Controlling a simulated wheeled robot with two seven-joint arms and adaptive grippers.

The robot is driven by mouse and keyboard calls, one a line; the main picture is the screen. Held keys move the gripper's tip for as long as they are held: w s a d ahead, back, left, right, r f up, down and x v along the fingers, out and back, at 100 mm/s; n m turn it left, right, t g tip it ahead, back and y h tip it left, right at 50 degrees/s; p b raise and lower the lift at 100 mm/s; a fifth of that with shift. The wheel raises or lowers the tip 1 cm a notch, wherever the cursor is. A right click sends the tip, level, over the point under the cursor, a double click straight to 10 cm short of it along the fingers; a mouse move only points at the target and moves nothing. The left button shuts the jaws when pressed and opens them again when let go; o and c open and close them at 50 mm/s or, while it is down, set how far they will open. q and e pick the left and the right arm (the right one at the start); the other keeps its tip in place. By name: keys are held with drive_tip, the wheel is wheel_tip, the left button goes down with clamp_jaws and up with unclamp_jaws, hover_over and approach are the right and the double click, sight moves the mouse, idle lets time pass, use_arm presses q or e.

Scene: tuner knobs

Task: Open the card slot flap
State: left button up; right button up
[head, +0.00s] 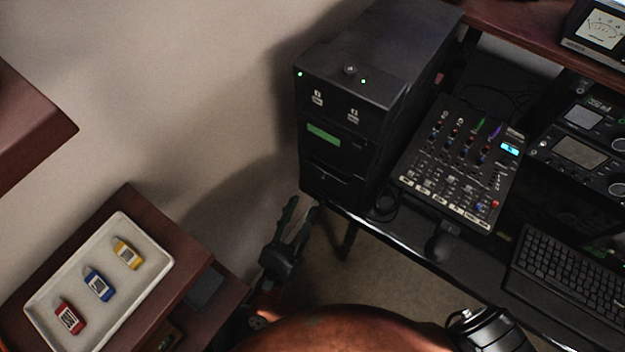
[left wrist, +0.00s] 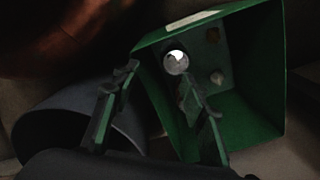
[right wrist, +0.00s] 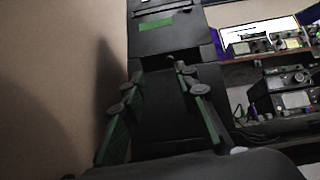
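The black tower unit (head: 420,60) stands at the left end of the desk. Its front has a green label (head: 323,134), with a dark panel (head: 328,158) below; I cannot clearly make out which part is the card slot flap, and no raised flap shows. My right gripper (head: 301,204) is open and empty, just below and in front of the tower. In the right wrist view its spread fingers (right wrist: 158,72) point at the lower tower front, below the green label (right wrist: 163,22). My left gripper (left wrist: 156,75) is open and empty; it is outside the head view.
A white tray (head: 45,292) with red, blue and yellow card-like items stands on a brown stand at lower left. A mixer (head: 462,160) and keyboard (head: 570,270) are right of the tower. A green bin (left wrist: 265,75) lies beyond my left fingers.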

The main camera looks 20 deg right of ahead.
sight(325, 174)
drive_tip(key=w+d+r+m+g, duration=0.1)
drive_tip(key=w+d+r+m, duration=0.1)
drive_tip(key=d+r, duration=0.3)
drive_tip(key=shift+w+d+r+g+h, duration=0.15)
drive_tip(key=shift+r+g+h, duration=0.15)
drive_tip(key=shift+g+h, duration=0.1)
clamp_jaws()
idle(0.4)
